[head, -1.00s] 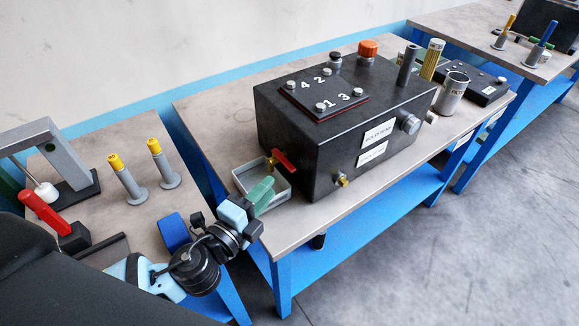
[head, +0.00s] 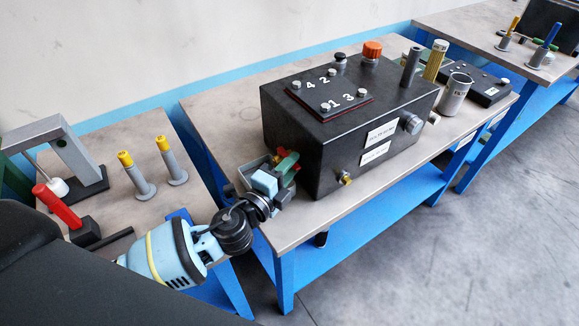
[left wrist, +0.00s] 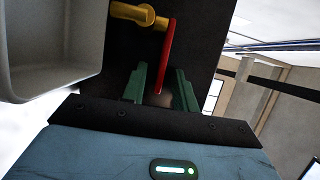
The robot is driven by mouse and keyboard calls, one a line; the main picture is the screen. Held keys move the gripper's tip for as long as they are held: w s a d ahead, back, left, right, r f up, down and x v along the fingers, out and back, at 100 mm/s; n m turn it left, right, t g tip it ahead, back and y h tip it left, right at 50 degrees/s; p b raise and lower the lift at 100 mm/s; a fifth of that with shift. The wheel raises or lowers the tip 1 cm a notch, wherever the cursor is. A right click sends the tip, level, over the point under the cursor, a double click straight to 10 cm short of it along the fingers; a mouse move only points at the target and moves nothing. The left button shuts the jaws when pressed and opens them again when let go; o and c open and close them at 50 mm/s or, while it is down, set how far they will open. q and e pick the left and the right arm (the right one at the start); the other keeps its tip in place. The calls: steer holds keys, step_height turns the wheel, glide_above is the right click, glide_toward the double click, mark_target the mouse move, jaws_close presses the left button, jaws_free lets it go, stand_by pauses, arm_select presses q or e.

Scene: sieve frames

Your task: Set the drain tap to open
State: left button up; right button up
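The drain tap shows in the left wrist view as a brass body (left wrist: 138,14) with a long red lever (left wrist: 167,48) on the black box's side face. My left gripper (left wrist: 161,88) is open, with its green fingers apart on either side of the lever's end. I cannot tell whether either finger touches it. In the head view my left gripper (head: 286,163) is at the left end of the black box (head: 345,125) and covers most of the tap. Only a little red shows around the fingers. My right gripper is not in view.
A grey open tray (left wrist: 52,55) lies beside the tap, partly hidden by the gripper in the head view. A brass fitting (head: 346,179) and a round knob (head: 412,124) stick out of the box's front. Two yellow-topped grey posts (head: 137,175) stand on the left table.

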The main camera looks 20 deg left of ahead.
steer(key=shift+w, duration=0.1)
arm_select(q)
jaws_close()
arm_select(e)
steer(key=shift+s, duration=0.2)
